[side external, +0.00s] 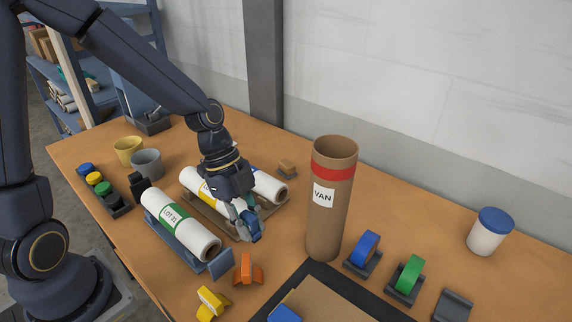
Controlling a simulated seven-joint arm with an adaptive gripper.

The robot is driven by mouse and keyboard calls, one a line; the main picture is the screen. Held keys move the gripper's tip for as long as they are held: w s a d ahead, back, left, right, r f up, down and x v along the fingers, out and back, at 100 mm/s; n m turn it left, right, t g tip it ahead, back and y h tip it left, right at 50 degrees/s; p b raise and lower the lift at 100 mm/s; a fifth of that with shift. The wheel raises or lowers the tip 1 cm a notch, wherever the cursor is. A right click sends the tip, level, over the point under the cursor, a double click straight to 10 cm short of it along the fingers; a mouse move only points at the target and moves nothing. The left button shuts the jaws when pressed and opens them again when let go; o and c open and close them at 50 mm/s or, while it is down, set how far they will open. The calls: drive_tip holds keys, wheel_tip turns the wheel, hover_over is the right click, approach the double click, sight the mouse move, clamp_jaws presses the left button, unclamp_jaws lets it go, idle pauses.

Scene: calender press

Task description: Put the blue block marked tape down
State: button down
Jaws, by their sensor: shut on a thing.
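My gripper (247,226) is in the middle of the table, pointing down beside the near ends of the white rolls. It is shut on a small blue piece (250,229), which I take as the blue block; the fingers hide most of it and I cannot read its marking. I cannot tell whether the piece touches the table. Another blue piece (285,313) shows at the bottom edge, on or beside a brown board; it is cut off by the frame and no marking shows.
White rolls, one with a green label (185,225), lie in cradles around the gripper. A tall brown tube (331,205) stands to the right. Orange (246,271) and yellow (210,302) pieces stand in front. Blue (367,248) and green (408,274) pieces sit in grey holders at right.

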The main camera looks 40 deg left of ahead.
hover_over(282, 255)
drive_tip(key=a, duration=0.2)
drive_tip(key=f, duration=0.5)
drive_tip(key=shift+s+d+f, duration=0.15)
drive_tip(key=shift+s+f, duration=0.05)
drive_tip(key=shift+f, duration=0.2)
drive_tip(key=shift+w+f, duration=0.15)
drive_tip(key=shift+f, duration=0.75)
drive_tip(key=shift+w+f, duration=0.1)
drive_tip(key=shift+f, duration=0.8)
drive_tip(key=shift+f, duration=0.15)
drive_tip(key=c, duration=1)
unclamp_jaws()
